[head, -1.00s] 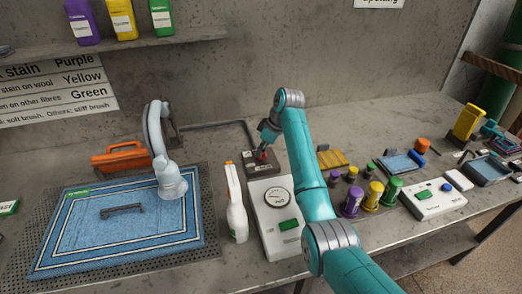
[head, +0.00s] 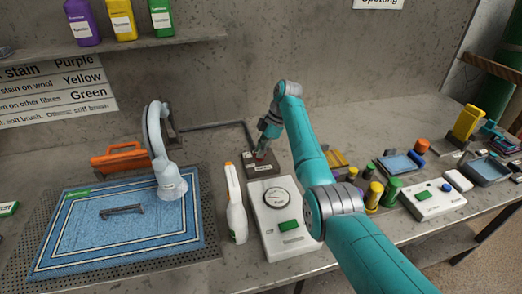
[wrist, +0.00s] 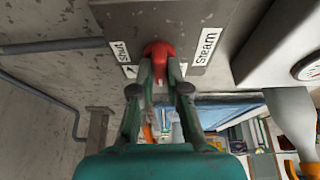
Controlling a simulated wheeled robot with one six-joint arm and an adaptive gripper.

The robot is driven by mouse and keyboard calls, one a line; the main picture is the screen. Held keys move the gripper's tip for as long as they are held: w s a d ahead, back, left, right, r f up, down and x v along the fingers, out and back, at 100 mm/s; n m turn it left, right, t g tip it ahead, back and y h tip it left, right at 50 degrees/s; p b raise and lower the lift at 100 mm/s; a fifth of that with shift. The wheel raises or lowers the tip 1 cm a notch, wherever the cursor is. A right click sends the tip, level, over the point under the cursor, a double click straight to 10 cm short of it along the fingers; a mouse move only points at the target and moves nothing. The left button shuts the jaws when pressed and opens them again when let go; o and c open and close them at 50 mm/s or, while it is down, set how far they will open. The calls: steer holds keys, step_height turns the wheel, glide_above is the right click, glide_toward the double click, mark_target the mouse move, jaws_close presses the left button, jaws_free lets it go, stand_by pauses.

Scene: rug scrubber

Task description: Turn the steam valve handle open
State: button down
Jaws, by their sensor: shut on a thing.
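The steam valve is a dark box (head: 270,168) on the bench against the back wall, with a red handle. In the wrist view the red handle (wrist: 160,48) sits on the grey valve plate (wrist: 178,18), between a "Shut" label on the left and a "Steam" label (wrist: 206,46) on the right. My gripper (wrist: 160,70) is shut on the red handle, with its fingers close together at the handle's near end. In the head view my gripper (head: 261,152) reaches down to the box and mostly hides the handle. How far the handle is turned cannot be told.
A white gauge unit (head: 268,238) and a spray bottle (head: 236,208) stand in front of the valve. A blue rug (head: 130,235) and a grey nozzle (head: 165,165) are at the left.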

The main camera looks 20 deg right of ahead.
stand_by(0.4)
steer(key=c, duration=1.2)
jaws_free()
steer(key=shift+o, duration=0.2)
steer(key=v, duration=1.2)
steer(key=shift+w+a, duration=0.1)
